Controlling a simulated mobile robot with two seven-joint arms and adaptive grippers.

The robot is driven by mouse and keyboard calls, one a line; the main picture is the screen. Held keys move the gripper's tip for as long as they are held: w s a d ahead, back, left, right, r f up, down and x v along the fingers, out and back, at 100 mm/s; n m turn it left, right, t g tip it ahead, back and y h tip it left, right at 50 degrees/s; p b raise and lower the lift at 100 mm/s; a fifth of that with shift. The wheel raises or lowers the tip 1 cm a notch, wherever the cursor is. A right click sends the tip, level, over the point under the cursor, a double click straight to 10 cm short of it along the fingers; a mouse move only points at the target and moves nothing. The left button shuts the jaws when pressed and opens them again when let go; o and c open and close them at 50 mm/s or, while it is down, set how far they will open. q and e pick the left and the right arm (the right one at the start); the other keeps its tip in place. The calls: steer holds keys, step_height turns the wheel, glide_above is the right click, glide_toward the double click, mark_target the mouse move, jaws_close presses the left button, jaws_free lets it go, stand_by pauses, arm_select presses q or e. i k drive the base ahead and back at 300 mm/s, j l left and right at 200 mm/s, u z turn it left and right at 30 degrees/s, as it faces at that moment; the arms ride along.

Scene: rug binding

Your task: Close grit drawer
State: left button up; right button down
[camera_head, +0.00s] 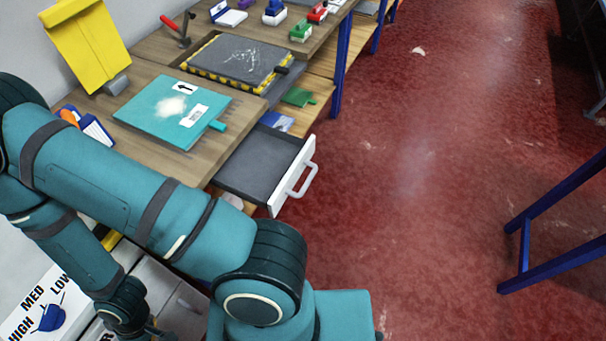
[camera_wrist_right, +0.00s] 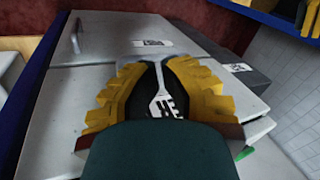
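A dark grey drawer (camera_head: 257,168) stands pulled out from the bench front in the head view. Its white bar handle (camera_head: 300,175) faces right, toward the open floor. Its tray looks empty; I see no label naming it. A teal arm of mine crosses the foreground, with its dark elbow below the drawer and apart from it in the picture. I cannot make out my left gripper's fingers.
The bench (camera_head: 200,165) carries a teal board (camera_head: 170,108) with pale powder, a hazard-striped dark plate (camera_head: 240,58) and a yellow stand (camera_head: 85,45). A blue frame (camera_head: 525,240) stands at right. The red floor (camera_head: 420,160) between is clear.

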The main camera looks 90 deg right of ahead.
mark_target(264, 169)
steer(key=z, duration=2.9)
